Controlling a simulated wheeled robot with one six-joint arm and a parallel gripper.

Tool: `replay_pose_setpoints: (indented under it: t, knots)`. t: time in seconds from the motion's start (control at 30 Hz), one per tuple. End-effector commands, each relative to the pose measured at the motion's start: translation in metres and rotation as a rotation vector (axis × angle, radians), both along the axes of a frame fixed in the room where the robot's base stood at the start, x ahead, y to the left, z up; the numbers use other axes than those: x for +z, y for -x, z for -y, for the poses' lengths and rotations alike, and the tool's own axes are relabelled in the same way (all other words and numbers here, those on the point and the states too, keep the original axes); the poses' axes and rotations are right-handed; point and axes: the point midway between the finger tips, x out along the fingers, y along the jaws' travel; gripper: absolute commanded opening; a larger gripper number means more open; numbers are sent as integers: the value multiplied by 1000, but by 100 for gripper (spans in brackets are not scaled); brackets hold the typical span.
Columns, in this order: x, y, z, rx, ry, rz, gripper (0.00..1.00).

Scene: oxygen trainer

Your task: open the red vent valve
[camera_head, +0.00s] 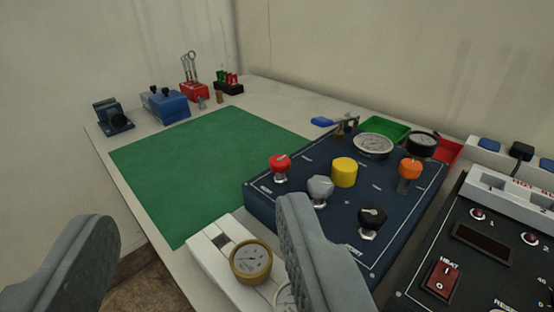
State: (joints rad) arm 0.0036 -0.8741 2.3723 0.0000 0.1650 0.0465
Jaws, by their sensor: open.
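The red vent valve (281,165) is a red knob on a short metal stem, at the left rear part of the dark blue panel box (262,203). My gripper (195,240) is open, with one finger at the lower left and the other at lower middle right. Nothing is between the fingers. The red knob stands beyond the right finger, apart from it. The right finger hides part of the panel's front edge.
The panel also carries grey (320,187), yellow (344,172), black (372,217) and orange (410,167) knobs, and gauges. A blue-handled valve (324,122) stands behind. A brass gauge (251,262) lies in front. A black heater unit (468,268) is right. The green mat (200,165) is clear.

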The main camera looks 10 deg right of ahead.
Motion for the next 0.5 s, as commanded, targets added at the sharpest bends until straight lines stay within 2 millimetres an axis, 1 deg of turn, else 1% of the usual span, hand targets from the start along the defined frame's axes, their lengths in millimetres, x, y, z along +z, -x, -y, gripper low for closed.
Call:
replay_pose_setpoints:
  t: [0.23, 0.5]
  knots:
    - [14, -44, 6, -52, -195, -181, 52]
    - [24, -92, 15, -163, -427, -392, 52]
